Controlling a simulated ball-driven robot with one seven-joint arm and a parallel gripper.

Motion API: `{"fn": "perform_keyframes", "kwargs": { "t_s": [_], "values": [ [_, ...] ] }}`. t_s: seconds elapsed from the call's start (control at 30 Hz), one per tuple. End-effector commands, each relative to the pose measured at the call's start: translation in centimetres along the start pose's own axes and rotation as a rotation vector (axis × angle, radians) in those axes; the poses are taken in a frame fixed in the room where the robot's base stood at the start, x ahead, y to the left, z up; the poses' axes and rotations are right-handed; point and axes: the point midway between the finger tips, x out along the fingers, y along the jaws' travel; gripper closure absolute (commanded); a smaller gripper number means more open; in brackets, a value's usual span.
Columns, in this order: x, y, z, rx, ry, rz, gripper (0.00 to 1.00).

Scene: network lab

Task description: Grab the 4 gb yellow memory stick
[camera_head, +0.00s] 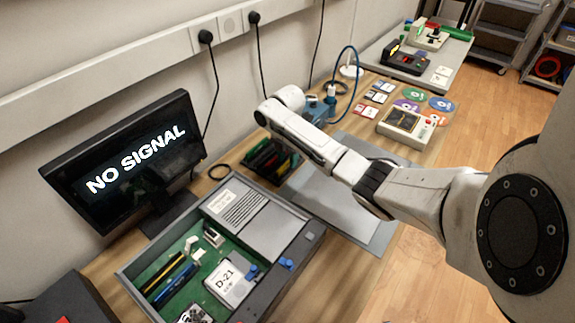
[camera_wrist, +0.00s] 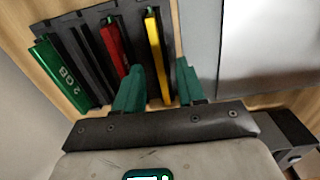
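The yellow memory stick (camera_wrist: 153,45) stands in a slot of a dark rack (camera_wrist: 92,28) in the wrist view. No capacity label can be read on it. My gripper (camera_wrist: 160,88) has two green fingers, apart, one to each side of the yellow stick's near end. I cannot tell whether either finger touches it. A red stick (camera_wrist: 113,44) and a green stick marked 2GB (camera_wrist: 62,75) stand in the rack to the left. In the head view the rack (camera_head: 268,160) is small, beyond my arm, and my fingers cannot be made out.
A grey panel (camera_wrist: 270,45) lies right of the rack. In the head view, an open computer case (camera_head: 312,236) lies in front of the rack, with a monitor (camera_head: 130,160) behind. A small device (camera_head: 405,122), cards and discs (camera_head: 441,104) lie farther along the bench.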

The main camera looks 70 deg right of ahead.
Motion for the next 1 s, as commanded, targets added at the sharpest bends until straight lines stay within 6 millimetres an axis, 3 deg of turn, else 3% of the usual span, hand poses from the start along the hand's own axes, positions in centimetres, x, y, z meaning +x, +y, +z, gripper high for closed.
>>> {"fn": "perform_keyframes", "kwargs": {
  "t_s": [0.1,0.37,0.77,1.0],
  "values": [
    [0.96,-0.05,0.00,0.000,0.000,-0.001,0.61],
    [1.15,-0.03,-0.02,0.000,0.000,0.000,0.62],
    [1.12,-0.03,-0.02,0.000,0.000,0.000,1.00],
    [1.11,-0.03,-0.02,0.000,0.000,0.000,1.00]
  ]
}}
